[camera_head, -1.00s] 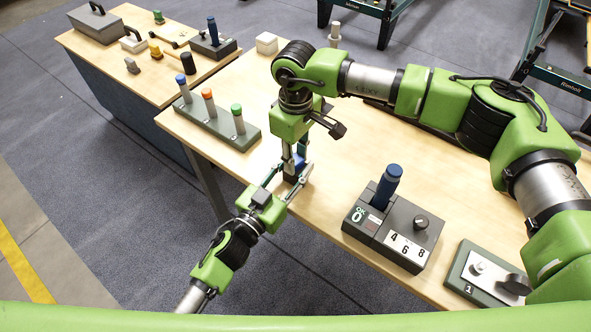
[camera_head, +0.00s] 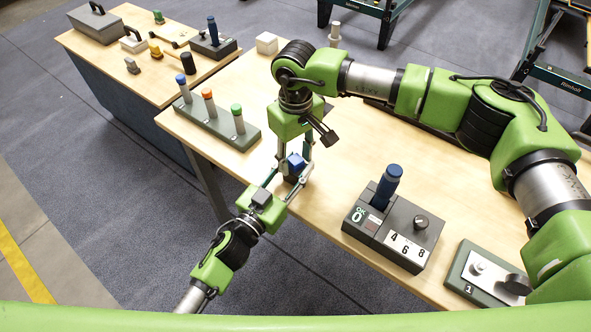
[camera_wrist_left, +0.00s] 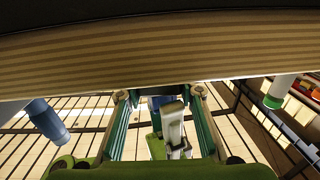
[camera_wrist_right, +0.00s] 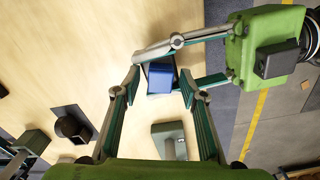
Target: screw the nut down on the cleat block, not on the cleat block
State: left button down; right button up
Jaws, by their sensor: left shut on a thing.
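The blue nut (camera_head: 297,161) sits on top of the dark cleat block (camera_head: 292,179) near the table's front edge. My left gripper (camera_head: 292,182) comes in from the front, shut on the cleat block. My right gripper (camera_head: 296,158) points down from above, with its fingers spread on either side of the nut. In the right wrist view the nut (camera_wrist_right: 161,78) shows between the open fingertips, with gaps beside it. The block is mostly hidden by the fingers, so I cannot tell how far down the nut sits.
A rack (camera_head: 221,124) with blue, orange and green-topped pegs stands to the left. A dark box (camera_head: 393,231) with a blue handle and number plates stands to the right, beside a green-grey fixture (camera_head: 487,274). A white cube (camera_head: 267,43) lies at the back.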

jog(key=shift+r, duration=0.1)
jog(key=shift+r, duration=2.2)
jog(key=shift+o, duration=0.8)
jog(key=shift+r, duration=0.1)
notch_tip(320, 180, up, 3)
jog(key=n, duration=0.3)
jog(key=shift+r, duration=0.1)
jog(key=shift+f, duration=4)
